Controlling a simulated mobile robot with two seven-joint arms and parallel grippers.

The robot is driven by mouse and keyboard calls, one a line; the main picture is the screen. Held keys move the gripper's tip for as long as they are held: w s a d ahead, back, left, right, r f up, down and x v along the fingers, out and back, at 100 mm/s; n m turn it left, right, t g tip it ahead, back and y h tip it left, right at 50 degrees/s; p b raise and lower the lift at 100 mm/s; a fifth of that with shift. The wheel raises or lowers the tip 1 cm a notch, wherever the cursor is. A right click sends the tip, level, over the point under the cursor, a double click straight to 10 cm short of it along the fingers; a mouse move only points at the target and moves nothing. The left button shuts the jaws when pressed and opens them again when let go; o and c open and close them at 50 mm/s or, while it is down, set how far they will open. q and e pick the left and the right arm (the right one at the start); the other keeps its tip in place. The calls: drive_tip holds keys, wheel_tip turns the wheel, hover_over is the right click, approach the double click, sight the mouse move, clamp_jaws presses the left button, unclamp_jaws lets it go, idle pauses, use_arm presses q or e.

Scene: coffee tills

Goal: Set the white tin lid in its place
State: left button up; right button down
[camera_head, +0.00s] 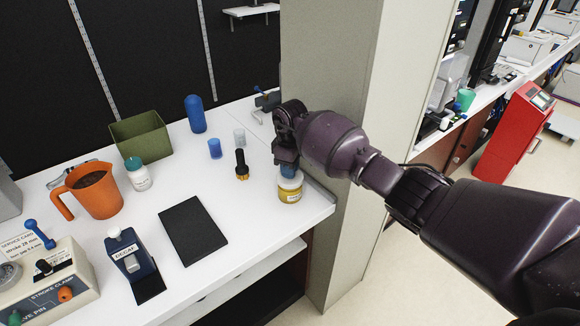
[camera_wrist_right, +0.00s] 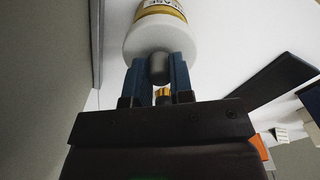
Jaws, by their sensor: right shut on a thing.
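A tin with a yellow label (camera_head: 290,195) stands near the right end of the white counter, and its label also shows at the top of the right wrist view (camera_wrist_right: 163,8). The white tin lid (camera_wrist_right: 150,38) is at the tin's top. Whether it is fully seated cannot be told. My right gripper (camera_head: 287,168) is above the tin, pointing down. In the right wrist view its blue fingers (camera_wrist_right: 158,72) are shut on the lid's grey knob, one on each side. My left gripper is not in view.
A black-and-yellow brush-like item (camera_head: 242,165) and blue cups (camera_head: 215,148) stand left of the tin. A dark flat mat (camera_head: 193,231) lies closer to the front. A tall grey pillar (camera_head: 345,100) rises just right of the tin.

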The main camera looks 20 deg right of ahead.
drive_tip(key=shift+f, duration=0.45)
drive_tip(key=shift+f, duration=0.3)
drive_tip(key=c, duration=0.9)
unclamp_jaws()
